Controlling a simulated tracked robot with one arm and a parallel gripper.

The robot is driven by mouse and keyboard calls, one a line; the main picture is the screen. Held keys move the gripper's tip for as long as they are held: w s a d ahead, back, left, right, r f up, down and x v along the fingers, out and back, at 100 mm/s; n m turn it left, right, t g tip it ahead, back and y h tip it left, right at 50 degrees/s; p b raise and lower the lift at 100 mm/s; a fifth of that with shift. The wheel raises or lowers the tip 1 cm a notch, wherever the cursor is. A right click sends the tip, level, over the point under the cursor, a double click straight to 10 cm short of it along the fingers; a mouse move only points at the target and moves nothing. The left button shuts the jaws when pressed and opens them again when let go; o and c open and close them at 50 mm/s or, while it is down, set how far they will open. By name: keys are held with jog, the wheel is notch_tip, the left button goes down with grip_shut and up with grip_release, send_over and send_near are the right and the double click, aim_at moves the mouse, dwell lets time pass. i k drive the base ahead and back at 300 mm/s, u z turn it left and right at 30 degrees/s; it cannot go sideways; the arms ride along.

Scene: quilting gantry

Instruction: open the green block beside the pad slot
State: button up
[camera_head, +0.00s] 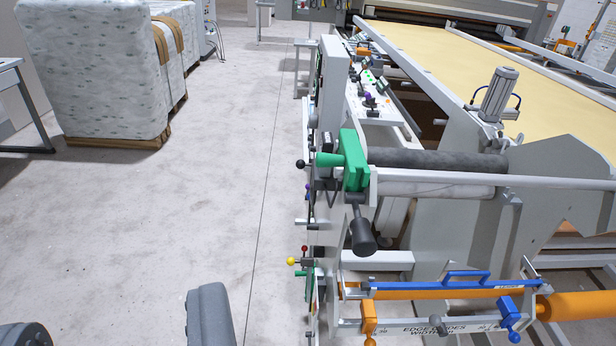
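A green block (353,160) sits on the near end of the machine's side frame, at the left end of a dark roller. A smaller green piece (328,160) sticks out from it to the left, with a black ball knob (300,164) beside it. A dark cylindrical handle (362,237) on a short rod hangs below the block. I cannot tell from this view whether the block is open or shut. I cannot make out the pad slot.
A dark roller (435,161) and a pale bar run right from the block. Below are an orange roller (580,307), a blue handle (466,278) and red and yellow knobs (291,261). Wrapped pallets (92,65) stand back left. The floor (170,210) left of the machine is clear.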

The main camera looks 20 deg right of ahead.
aim_at(350, 157)
jog(key=z, duration=0.15)
jog(key=i, duration=0.85)
jog(key=u, duration=0.05)
